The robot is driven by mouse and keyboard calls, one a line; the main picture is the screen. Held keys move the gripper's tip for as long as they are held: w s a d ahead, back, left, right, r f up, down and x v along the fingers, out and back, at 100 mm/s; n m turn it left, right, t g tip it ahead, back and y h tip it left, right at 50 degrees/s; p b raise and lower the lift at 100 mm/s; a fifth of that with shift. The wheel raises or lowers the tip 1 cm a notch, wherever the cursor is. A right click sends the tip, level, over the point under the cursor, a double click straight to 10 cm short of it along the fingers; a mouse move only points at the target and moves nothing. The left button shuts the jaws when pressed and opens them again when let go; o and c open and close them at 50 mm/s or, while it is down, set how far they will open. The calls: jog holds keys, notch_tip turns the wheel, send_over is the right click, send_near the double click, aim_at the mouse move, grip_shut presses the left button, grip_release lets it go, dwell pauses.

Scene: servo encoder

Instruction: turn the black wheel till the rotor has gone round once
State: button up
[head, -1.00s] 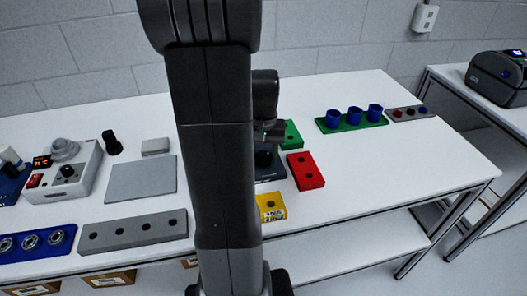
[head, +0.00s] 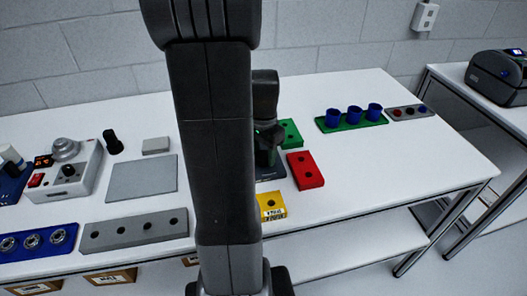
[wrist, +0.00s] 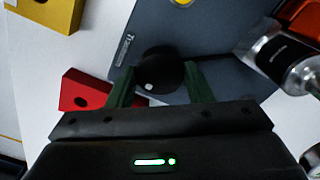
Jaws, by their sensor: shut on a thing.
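The black wheel (wrist: 160,72) is a round knob with a small white mark on its near edge, on a dark grey plate (wrist: 205,28). My gripper (wrist: 160,84) is around it, one green-tinted finger at its left and one at its right, shut on the wheel. In the head view my gripper (head: 268,146) is low over the dark plate (head: 270,173), and the wheel is hidden by my arm. A silver and black cylinder (wrist: 290,58) lies at the right in the wrist view; I cannot tell if it bears the rotor.
A red block (head: 305,170), a yellow block (head: 271,207) and a green block (head: 291,132) stand close around the plate. A green holder (head: 350,123) with blue cups is at the right. The white table is clear right of the red block.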

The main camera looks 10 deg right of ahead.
aim_at(263, 155)
dwell(0.3)
jog(key=o, duration=1)
jog(key=shift+r, duration=0.15)
notch_tip(263, 155, up, 14)
jog(key=shift+f, duration=0.2)
jog(key=shift+f, duration=0.15)
notch_tip(263, 155, down, 14)
jog(key=shift+r, duration=0.15)
